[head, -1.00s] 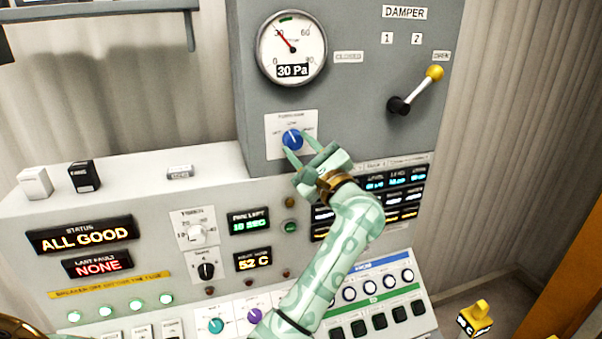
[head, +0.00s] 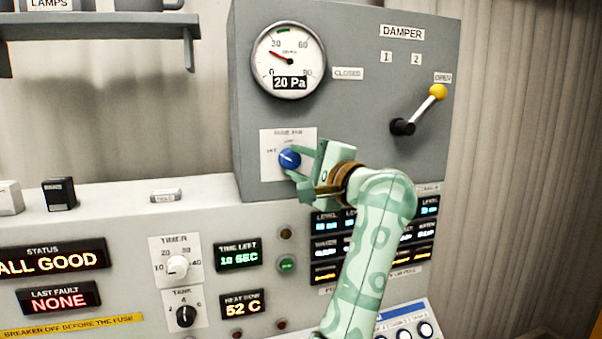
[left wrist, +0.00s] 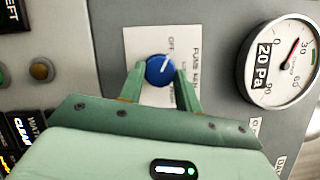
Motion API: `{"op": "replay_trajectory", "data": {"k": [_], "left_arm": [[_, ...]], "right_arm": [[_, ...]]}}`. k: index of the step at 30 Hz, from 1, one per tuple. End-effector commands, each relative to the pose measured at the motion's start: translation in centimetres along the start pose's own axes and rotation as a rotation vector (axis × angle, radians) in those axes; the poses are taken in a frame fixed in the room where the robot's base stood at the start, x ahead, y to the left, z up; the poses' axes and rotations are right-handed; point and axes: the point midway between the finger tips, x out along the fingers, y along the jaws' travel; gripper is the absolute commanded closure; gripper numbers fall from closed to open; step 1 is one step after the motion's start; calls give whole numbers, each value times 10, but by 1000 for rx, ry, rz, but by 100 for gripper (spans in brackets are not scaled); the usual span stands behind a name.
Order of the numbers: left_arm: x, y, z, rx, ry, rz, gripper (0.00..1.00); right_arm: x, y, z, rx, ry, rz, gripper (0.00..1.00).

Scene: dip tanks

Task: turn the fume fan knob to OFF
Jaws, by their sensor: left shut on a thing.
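The fume fan knob (head: 289,160) is a blue dial with a white pointer line on a white label plate (head: 267,143), low on the grey upper panel. My left gripper (head: 294,162) is shut on the knob, one finger above it and one below. In the left wrist view the knob (left wrist: 160,70) sits between the green fingers (left wrist: 161,76). Its pointer there is up and a little right, between OFF and LOW and closer to OFF. The HIGH side of the plate is hidden by the gripper. My right gripper is not in view.
Above the knob, a round gauge (head: 288,60) reads 20 Pa. A damper lever (head: 418,110) with a yellow ball is to the right. Below is the console with the timer knob (head: 177,266), tank knob (head: 186,315) and lit displays. A shelf (head: 110,23) is at upper left.

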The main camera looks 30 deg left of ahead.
Motion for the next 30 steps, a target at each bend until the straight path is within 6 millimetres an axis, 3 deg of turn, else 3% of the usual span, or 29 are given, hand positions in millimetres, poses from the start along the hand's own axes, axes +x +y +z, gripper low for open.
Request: {"op": "replay_trajectory", "data": {"k": [14,15,17,26,30], "left_arm": [[0,0,0,-12,2,7,89],[0,0,0,-12,2,7,58],[0,0,0,-12,1,7,45],[-2,0,0,-11,1,5,45],[-17,0,-1,-11,4,5,45]], "right_arm": [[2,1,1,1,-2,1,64],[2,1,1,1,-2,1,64],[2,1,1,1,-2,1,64],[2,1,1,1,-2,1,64],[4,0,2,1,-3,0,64]]}}
